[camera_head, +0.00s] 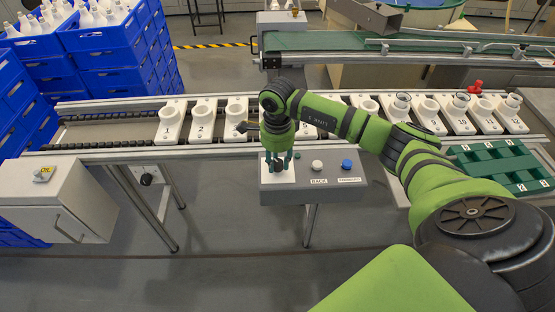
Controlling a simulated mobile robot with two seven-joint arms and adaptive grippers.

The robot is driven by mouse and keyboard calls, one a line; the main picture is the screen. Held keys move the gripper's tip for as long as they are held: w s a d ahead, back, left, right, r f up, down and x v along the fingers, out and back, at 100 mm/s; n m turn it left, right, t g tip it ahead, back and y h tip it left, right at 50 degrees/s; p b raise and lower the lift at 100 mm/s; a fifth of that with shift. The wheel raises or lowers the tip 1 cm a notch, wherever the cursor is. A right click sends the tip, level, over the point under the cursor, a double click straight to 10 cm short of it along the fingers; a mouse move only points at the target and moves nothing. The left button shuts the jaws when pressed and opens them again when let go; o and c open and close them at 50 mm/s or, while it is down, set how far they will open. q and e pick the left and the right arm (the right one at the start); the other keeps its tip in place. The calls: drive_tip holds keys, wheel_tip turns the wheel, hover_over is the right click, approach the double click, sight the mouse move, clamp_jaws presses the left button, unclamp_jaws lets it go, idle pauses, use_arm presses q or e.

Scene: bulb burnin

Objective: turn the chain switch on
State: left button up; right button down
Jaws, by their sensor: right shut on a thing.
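My right gripper (278,166) points down onto a white plate (283,178) at the left end of the grey control panel (300,193). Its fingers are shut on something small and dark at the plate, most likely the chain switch. The fingers hide most of it, so its shape and turned position cannot be told. My left gripper is not in view.
The panel also has a white button (317,165) and a blue button (346,164), above the labels BACK and FORWARD. Behind runs a conveyor with numbered white holders (202,121). A grey box (60,200) stands at left. A green tray (500,165) lies at right.

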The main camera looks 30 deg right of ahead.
drive_tip(key=m+b, duration=0.1)
drive_tip(key=m, duration=0.2)
drive_tip(key=shift+m, duration=0.3)
drive_tip(key=m, duration=0.3)
drive_tip(key=shift+a+m, duration=0.1)
drive_tip(key=shift+m, duration=0.2)
drive_tip(key=m, duration=0.3)
drive_tip(key=shift+m+b, duration=0.3)
drive_tip(key=shift+m, duration=1.5)
drive_tip(key=c, duration=0.9)
unclamp_jaws()
